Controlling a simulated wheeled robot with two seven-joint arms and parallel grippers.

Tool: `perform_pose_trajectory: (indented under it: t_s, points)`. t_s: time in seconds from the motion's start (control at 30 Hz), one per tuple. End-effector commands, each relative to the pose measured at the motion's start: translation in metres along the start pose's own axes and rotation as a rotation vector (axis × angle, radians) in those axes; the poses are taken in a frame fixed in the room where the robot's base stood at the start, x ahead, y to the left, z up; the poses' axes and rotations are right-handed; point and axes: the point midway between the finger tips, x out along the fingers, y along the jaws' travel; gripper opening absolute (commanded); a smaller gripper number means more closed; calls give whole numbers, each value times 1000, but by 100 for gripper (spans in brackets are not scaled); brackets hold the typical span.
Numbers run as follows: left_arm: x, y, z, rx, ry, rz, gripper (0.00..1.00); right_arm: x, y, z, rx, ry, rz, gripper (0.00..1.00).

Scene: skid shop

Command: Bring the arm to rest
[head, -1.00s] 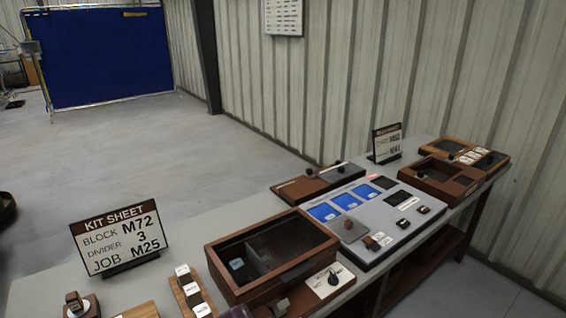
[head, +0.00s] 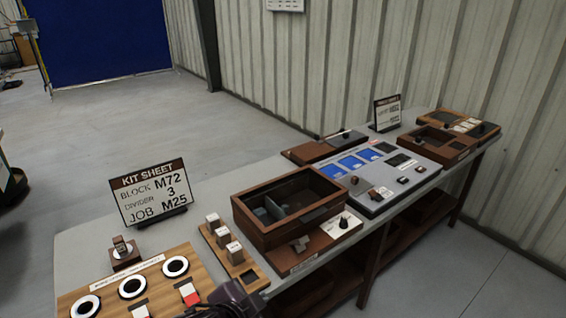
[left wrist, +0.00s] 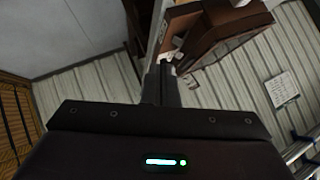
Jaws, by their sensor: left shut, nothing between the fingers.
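My left gripper (head: 238,296) shows as a dark shape at the bottom edge of the head view, over the near side of the bench (head: 215,180). In the left wrist view its fingers (left wrist: 163,72) are together with nothing between them. It is close to the wooden panel (head: 105,283) with round white-ringed dials and to the rack of white-topped blocks (head: 230,250). I cannot tell its height above them. My right gripper is in neither view.
The kit sheet sign (head: 150,193) stands at the back left of the bench. A brown open box with a divider (head: 262,222) and a grey panel with blue screens (head: 412,184) stand further right. A corrugated wall (head: 300,60) is behind.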

Motion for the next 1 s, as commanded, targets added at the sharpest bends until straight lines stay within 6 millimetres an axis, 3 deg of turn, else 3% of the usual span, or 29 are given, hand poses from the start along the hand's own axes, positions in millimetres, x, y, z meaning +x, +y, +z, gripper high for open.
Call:
perform_pose_trajectory:
  t_s: [0.17,0.37,0.67,0.93,1.0]
  points:
    - [-8,-1,11,-115,-50,-13,0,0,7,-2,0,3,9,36]
    - [-20,-3,43,-292,-163,-28,0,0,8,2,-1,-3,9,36]
    - [-54,10,124,-593,-426,-21,0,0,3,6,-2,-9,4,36]
    - [-93,38,192,-811,-661,11,0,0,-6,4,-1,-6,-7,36]
    - [-71,43,202,-795,-659,14,0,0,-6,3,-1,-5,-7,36]
